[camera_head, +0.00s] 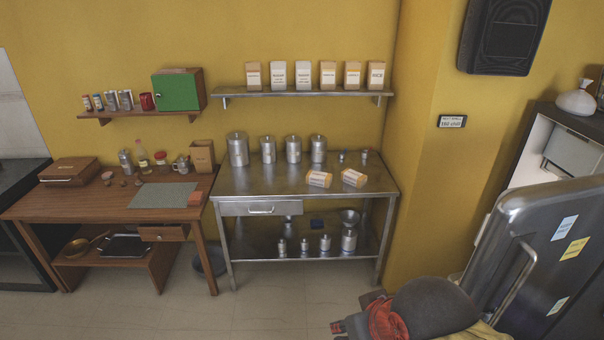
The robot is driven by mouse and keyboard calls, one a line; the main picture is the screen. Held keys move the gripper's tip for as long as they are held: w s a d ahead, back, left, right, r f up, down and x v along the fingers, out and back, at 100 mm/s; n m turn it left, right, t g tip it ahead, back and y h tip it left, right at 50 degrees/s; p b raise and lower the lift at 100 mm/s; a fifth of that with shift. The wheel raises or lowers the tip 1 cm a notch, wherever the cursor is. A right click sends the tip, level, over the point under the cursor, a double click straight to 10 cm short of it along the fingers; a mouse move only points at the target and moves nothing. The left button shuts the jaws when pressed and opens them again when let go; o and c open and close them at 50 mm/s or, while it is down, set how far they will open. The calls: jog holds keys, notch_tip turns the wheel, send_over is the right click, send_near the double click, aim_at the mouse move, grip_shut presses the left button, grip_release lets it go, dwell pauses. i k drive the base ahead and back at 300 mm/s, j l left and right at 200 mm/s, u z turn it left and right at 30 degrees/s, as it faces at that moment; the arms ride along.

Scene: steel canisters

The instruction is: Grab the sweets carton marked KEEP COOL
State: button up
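Several small cartons, tan or white with printed labels, stand upright in a row on the steel wall shelf; one is the rightmost carton (376,75). Two more tan and white cartons lie tilted or on their sides on the steel table: a left one (319,179) and a right one (354,178). All the labels are too small to read, so I cannot tell which carton is marked KEEP COOL. My gripper is not in view.
Several steel canisters stand at the back of the steel table (240,180); its front is mostly clear. A wooden desk (100,205) is at left. An open metal door (530,245) with notes stands at right.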

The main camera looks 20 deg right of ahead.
aim_at(316, 179)
jog(key=i+j, duration=0.2)
jog(key=i, duration=0.3)
jog(key=i+j+z, duration=0.15)
jog(key=i, duration=0.3)
jog(key=i+j, duration=0.25)
jog(key=i, duration=0.25)
jog(key=i+l+z, duration=0.2)
jog(key=i+l, duration=0.75)
jog(key=l, duration=0.55)
jog(key=i+l, duration=0.15)
jog(key=l, duration=0.25)
